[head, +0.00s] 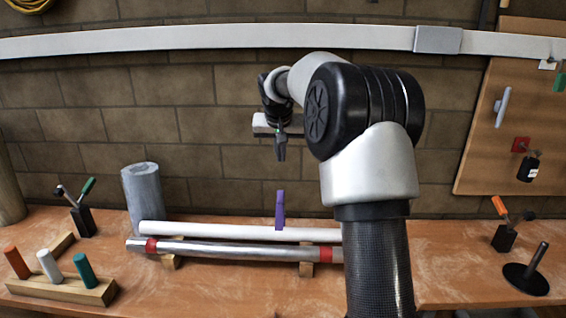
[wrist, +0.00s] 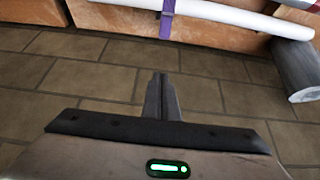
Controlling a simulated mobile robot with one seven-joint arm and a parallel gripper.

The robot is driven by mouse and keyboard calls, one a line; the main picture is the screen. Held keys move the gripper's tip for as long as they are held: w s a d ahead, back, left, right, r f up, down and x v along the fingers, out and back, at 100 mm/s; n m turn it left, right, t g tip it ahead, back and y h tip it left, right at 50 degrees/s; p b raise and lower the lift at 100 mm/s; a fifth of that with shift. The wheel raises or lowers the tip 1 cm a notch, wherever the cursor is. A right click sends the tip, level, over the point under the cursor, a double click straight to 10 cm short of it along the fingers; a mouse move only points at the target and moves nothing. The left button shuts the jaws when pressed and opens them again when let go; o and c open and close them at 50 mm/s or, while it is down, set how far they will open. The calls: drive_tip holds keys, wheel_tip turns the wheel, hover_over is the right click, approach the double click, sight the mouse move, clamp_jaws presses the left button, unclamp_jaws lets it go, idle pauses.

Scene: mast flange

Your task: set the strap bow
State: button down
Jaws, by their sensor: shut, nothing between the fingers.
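The purple strap bow (head: 280,211) stands upright at the white tube (head: 225,232) on the bench, its lower part at the tube's upper edge. In the wrist view the purple strap (wrist: 166,22) shows at the top, by the white tube (wrist: 240,15); I cannot tell whether it wraps fully around. My gripper (head: 280,156) hangs in the air above the strap in the head view, apart from it. In the wrist view my gripper's fingers (wrist: 160,80) are together with nothing between them.
A silver pipe (head: 230,250) with red bands lies in front of the white tube on wooden blocks. A grey cylinder (head: 143,200) stands at their left end. A peg block (head: 65,287) sits front left. A black base with a rod (head: 526,278) stands right. A brick wall (head: 200,130) rises behind.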

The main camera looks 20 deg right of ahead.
hover_over(282, 191)
drive_tip(key=w, duration=0.3)
wheel_tip(282, 191, down, 7)
drive_tip(key=shift+s+d+f, duration=0.15)
drive_tip(key=shift+s+f, duration=0.8)
drive_tip(key=shift+f, duration=0.1)
drive_tip(key=shift+s+a+f, duration=0.2)
drive_tip(key=shift+s+f, duration=0.1)
drive_tip(key=shift+f, duration=0.15)
drive_tip(key=shift+f, duration=0.15)
